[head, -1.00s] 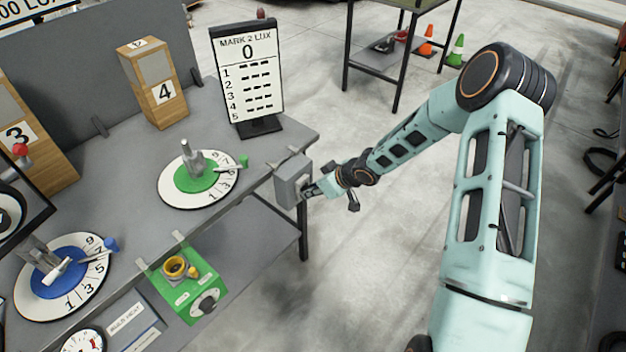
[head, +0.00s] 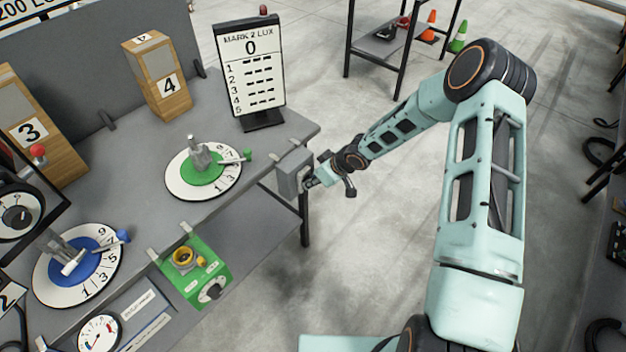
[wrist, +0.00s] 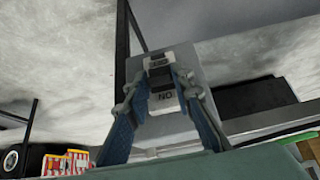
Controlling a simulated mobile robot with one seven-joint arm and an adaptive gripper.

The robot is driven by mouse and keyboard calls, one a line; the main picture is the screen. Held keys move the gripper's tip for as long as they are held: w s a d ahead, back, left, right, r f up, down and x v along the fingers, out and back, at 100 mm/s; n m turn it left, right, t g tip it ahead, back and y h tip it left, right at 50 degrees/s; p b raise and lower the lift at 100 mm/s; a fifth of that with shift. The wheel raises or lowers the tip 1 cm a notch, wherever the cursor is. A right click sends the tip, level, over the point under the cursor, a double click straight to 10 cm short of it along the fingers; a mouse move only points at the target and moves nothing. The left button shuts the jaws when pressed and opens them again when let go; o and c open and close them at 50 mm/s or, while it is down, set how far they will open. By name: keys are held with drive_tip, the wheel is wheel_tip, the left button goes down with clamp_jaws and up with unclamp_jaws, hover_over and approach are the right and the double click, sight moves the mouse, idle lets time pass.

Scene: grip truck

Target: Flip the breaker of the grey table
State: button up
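The breaker is a small grey box (head: 292,173) on the right edge of the grey table (head: 215,229). In the wrist view the box (wrist: 183,59) shows a light switch plate with a black toggle (wrist: 160,76) and letters reading "NO", apparently "ON" upside down. My gripper (head: 311,183) is right at the box's right face. In the wrist view its two fingers (wrist: 161,80) stand on either side of the toggle, with a gap between them. Whether the fingertips touch the toggle cannot be told. The gripper holds nothing visible.
On the table are a green dial (head: 203,170), a blue dial (head: 77,265), a "MARK 2 LUX" board (head: 250,70) and a wooden block marked 4 (head: 157,80). A green box (head: 195,273) is at the front edge. The floor (head: 380,240) right of the table is clear.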

drive_tip(key=o, duration=0.4)
drive_tip(key=v, duration=1.2)
drive_tip(key=shift+f, duration=0.1)
